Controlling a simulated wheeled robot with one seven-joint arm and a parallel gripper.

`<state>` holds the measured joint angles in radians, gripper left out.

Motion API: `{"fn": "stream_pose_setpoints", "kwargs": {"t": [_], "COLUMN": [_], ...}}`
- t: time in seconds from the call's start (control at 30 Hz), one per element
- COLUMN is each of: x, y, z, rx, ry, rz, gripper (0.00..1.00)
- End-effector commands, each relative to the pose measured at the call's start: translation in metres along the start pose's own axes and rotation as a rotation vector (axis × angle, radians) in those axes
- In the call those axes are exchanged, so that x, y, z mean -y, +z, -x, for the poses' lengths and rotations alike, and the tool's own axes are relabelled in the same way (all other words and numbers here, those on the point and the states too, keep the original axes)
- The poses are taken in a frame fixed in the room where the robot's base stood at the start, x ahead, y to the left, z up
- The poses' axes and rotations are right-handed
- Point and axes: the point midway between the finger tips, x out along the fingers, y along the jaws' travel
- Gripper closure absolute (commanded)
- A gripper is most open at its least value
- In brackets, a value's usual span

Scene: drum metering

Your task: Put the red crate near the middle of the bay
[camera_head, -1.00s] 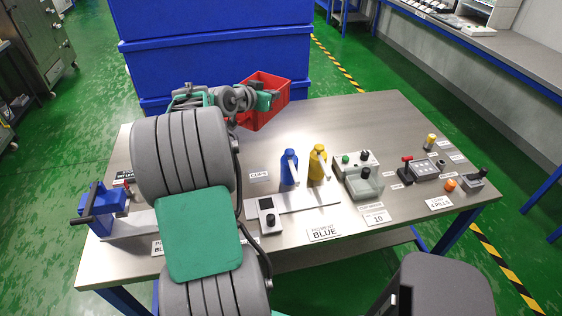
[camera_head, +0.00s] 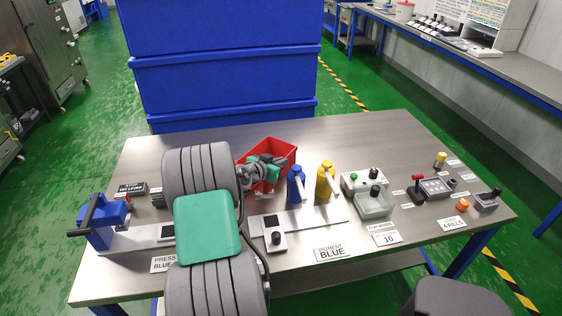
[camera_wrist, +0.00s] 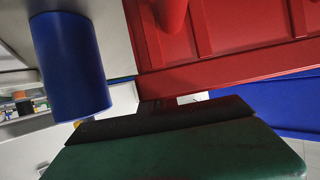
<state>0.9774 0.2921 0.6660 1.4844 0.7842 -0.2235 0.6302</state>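The red crate (camera_head: 270,146) is behind the blue bottle (camera_head: 296,184), left of the table's middle; whether its base touches the table is hidden. My gripper (camera_head: 267,170), with green finger parts, is at the crate's near side and appears closed on its wall. In the wrist view the crate's red wall (camera_wrist: 230,70) fills the upper right, right against the green finger (camera_wrist: 180,150). The other finger is not clearly seen. A blue cylinder (camera_wrist: 70,65) hangs in the upper left of the wrist view. No marked bay is clearly visible.
A yellow bottle (camera_head: 325,181) stands right of the blue one, close to the crate. A blue press (camera_head: 103,222) is at the left. The table's back strip (camera_head: 350,130) is clear.

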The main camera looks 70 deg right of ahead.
Motion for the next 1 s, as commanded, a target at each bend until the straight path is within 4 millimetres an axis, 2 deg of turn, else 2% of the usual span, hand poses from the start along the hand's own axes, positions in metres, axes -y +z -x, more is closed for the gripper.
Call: {"fn": "stream_pose_setpoints", "kwargs": {"t": [0.33,0.4,0.6,0.9,1.0], "x": [0.001,0.001,0.001,0.001,0.002], "y": [0.002,0.001,0.001,-0.004,-0.001], "z": [-0.002,-0.001,-0.001,0.001,0.014], "rx": [-0.006,-0.003,-0.003,-0.003,-0.004], "ry": [-0.002,-0.001,-0.001,-0.001,-0.004], "rz": [-0.004,-0.002,-0.002,-0.002,-0.001], "gripper": [1.00,0.91,0.75,0.75,0.75]}}
